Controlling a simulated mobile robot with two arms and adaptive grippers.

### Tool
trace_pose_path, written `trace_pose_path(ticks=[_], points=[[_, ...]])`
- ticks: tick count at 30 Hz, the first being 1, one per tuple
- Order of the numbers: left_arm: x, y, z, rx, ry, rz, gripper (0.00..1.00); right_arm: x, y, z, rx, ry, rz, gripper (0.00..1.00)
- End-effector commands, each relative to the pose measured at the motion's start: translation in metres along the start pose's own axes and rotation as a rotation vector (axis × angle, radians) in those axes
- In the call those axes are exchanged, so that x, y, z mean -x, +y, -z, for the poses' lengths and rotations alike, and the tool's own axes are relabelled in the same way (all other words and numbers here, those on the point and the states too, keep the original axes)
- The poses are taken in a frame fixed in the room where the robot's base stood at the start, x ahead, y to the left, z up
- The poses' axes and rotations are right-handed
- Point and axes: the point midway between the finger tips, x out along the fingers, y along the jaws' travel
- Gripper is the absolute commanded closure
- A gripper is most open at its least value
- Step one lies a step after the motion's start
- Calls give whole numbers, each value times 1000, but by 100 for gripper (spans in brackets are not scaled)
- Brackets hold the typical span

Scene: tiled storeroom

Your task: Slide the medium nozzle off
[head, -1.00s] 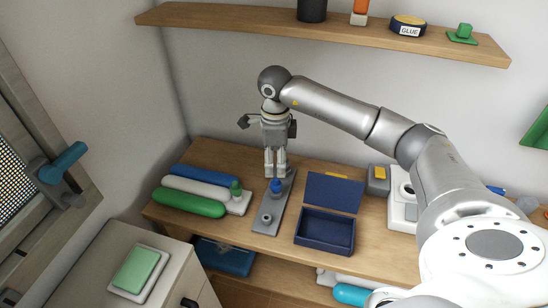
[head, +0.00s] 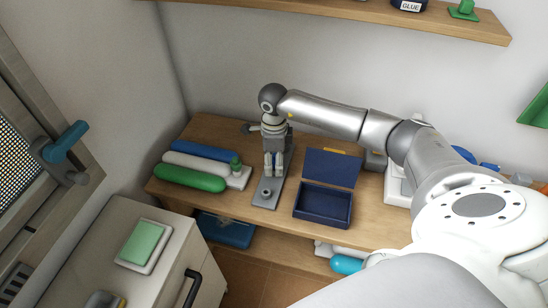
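A grey stand plate (head: 262,203) lies on the wooden bench, with a short grey peg (head: 267,192) near its front end. My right gripper (head: 273,172) points down over the middle of the plate. Its two fingers are on either side of a small blue nozzle (head: 274,160), which is mostly hidden by them. I cannot tell whether the fingers touch it. I cannot tell from its look which nozzle size it is. My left gripper is not in view.
An open dark blue box (head: 322,209) stands right of the plate. A wooden shelf (head: 400,20) hangs above. A cabinet with a green pad (head: 140,243) stands at front left.

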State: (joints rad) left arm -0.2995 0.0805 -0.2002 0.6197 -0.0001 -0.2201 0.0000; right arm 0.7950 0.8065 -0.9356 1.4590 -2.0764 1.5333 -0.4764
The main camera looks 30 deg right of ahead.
Motion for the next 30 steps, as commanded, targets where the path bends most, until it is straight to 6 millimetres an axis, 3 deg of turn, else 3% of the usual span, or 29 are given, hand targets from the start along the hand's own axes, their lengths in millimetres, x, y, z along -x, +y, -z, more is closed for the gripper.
trace_pose_path(ticks=[1, 12, 30], points=[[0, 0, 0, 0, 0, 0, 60, 0, 0, 0, 0, 0, 0, 51], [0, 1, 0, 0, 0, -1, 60, 0, 0, 0, 0, 0, 0, 95], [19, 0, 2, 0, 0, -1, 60, 30, 0, 0, -1, 0, 0, 95]])
